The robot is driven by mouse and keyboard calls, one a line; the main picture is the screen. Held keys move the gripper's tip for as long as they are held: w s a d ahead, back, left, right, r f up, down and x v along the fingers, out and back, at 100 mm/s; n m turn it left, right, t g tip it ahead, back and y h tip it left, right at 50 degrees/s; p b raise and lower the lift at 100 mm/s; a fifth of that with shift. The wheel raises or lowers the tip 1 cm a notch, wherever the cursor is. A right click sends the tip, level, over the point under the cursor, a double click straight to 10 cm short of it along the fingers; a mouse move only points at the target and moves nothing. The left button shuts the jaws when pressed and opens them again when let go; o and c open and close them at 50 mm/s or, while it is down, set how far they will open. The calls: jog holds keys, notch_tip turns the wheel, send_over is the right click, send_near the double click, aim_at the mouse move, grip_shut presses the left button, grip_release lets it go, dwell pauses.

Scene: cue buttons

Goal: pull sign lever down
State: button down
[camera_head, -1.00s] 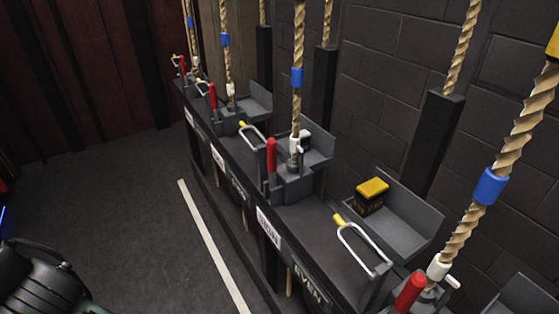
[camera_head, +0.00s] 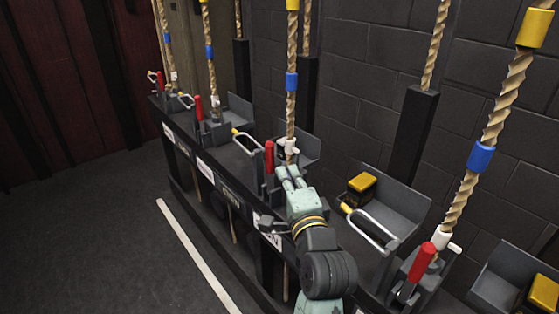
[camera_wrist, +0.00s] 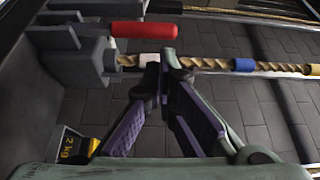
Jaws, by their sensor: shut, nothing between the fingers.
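The sign lever (camera_head: 269,158) has a red upright handle and stands on a dark grey mount in the middle of the rail. Its nameplate (camera_head: 277,240) is partly covered by my arm. My gripper (camera_head: 284,172) is just to the right of the red handle's lower part in the head view. In the wrist view the red handle (camera_wrist: 145,30) lies sideways at the top, and my fingertips (camera_wrist: 162,62) are below it, apart from it as far as I can tell. The fingertips are together and hold nothing. They overlap the rope's white collar in the wrist view.
A rope (camera_head: 291,110) with a blue band runs up behind the lever. A white bail handle (camera_head: 368,225) and another red lever (camera_head: 422,262) stand to the right. A yellow-topped weight (camera_head: 362,187) sits in a tray. The floor (camera_head: 100,240) at left is clear.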

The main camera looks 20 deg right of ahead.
aim_at(270, 170)
jog(key=shift+s+d+f+m, duration=0.5)
jog(key=shift+d+f, duration=0.1)
jog(key=shift+d, duration=0.15)
jog(key=shift+w, duration=0.1)
jog(key=w, duration=0.3)
jog(key=w+d+p, duration=0.1)
jog(key=w, duration=0.5)
jog(key=shift+w+d+r+p, duration=0.1)
jog(key=shift+d+p, duration=0.1)
jog(key=shift+p, duration=0.1)
jog(key=shift+w, duration=0.3)
jog(key=shift+a, duration=0.15)
